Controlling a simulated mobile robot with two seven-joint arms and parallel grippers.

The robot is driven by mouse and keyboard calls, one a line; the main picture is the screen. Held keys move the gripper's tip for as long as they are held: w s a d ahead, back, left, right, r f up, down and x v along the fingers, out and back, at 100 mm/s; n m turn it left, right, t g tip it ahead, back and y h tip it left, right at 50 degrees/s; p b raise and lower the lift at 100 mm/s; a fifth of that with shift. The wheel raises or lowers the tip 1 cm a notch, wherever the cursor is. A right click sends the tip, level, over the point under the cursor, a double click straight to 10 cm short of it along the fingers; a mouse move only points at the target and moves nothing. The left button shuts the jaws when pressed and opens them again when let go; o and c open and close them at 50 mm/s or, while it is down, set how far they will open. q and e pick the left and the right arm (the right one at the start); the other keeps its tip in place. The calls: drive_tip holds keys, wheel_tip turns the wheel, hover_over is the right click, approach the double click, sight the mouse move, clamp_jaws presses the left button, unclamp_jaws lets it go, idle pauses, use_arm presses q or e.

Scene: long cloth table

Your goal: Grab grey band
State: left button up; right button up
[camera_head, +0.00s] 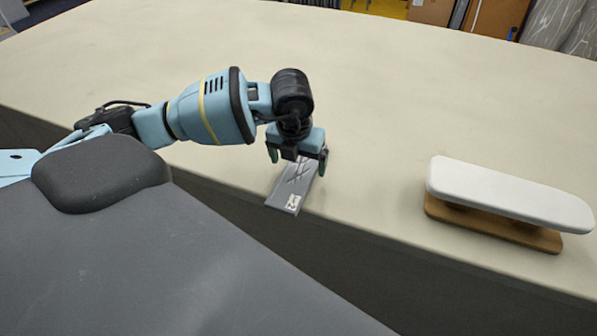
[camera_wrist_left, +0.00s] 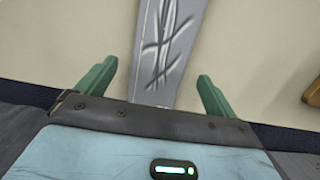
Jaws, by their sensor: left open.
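The grey band (camera_head: 289,192) lies flat at the near edge of the table, its near end with a white printed patch sticking out over the edge. My left gripper (camera_head: 297,160) is above it with its fingers spread to either side. In the left wrist view the band (camera_wrist_left: 168,50) shows dark scratch-like marks and runs between the open green fingers (camera_wrist_left: 155,90), with a gap on each side. The fingers do not touch it. The gripper covers part of the band in the head view. My right gripper is not in view.
A small ironing board with a white top (camera_head: 510,194) and a brown wooden base (camera_head: 490,226) stands to the right near the table's front edge. The pale cloth table (camera_head: 400,90) is otherwise clear. Boxes (camera_head: 495,18) stand beyond its far edge.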

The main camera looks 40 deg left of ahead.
use_arm(q)
drive_tip(key=shift+w+a+f, duration=0.1)
drive_tip(key=shift+w+f, duration=0.1)
drive_tip(key=shift+f, duration=1.1)
drive_tip(key=shift+c, duration=0.4)
drive_tip(key=c, duration=1)
drive_tip(key=shift+r, duration=0.2)
drive_tip(key=shift+r, duration=0.6)
wheel_tip(320, 180, up, 2)
drive_tip(key=shift+r, duration=0.15)
drive_tip(key=s+d, duration=0.3)
drive_tip(key=s, duration=0.1)
drive_tip(key=s+d, duration=0.3)
drive_tip(key=s, duration=0.1)
drive_tip(key=s+d+r, duration=0.1)
drive_tip(key=s+d, duration=0.2)
drive_tip(key=s, duration=0.1)
drive_tip(key=shift+s+d+r, duration=0.1)
drive_tip(key=shift+s+d, duration=0.25)
drive_tip(key=shift+s, duration=0.05)
